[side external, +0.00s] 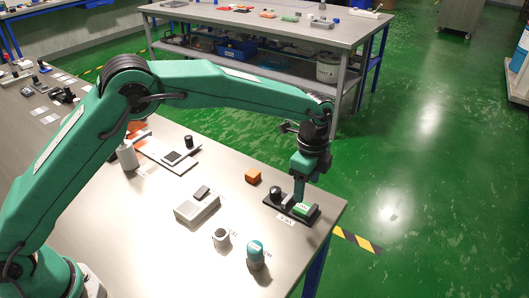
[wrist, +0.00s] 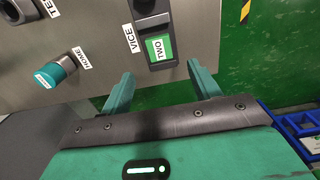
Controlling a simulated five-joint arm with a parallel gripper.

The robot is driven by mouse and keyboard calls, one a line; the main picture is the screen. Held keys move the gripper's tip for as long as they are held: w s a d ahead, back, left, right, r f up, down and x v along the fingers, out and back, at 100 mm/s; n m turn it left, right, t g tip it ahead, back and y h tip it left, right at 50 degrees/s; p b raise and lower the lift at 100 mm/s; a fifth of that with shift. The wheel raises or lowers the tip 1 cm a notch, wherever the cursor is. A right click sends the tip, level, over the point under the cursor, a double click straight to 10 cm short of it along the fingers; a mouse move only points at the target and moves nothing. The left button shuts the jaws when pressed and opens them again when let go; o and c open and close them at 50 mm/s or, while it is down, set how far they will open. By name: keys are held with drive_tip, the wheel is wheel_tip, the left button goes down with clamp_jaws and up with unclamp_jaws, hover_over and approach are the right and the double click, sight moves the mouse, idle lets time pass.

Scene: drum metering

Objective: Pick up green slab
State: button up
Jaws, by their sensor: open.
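The green slab sits in the dark vice, near the table's right corner in the side view; its green top (side external: 303,209) shows there. In the wrist view the green slab (wrist: 161,47) has a white "TWO" label and lies ahead of my fingertips, between their lines. The vice (side external: 274,196) has a dark knob and a "VICE" label beside it; its dark body (wrist: 144,7) shows at the top of the wrist view. My gripper (wrist: 160,76) is open with nothing between its fingers. In the side view my gripper (side external: 299,195) points down close over the slab; any contact cannot be told.
A teal-capped cylinder (side external: 255,256) by the "HOME" label stands at the table's front edge.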

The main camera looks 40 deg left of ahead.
sight(304, 207)
drive_tip(key=shift+f, duration=1.05)
drive_tip(key=shift+f, duration=0.1)
drive_tip(key=shift+a+f, duration=0.1)
drive_tip(key=shift+f, duration=2.4)
drive_tip(key=shift+c, duration=0.4)
drive_tip(key=c, duration=1)
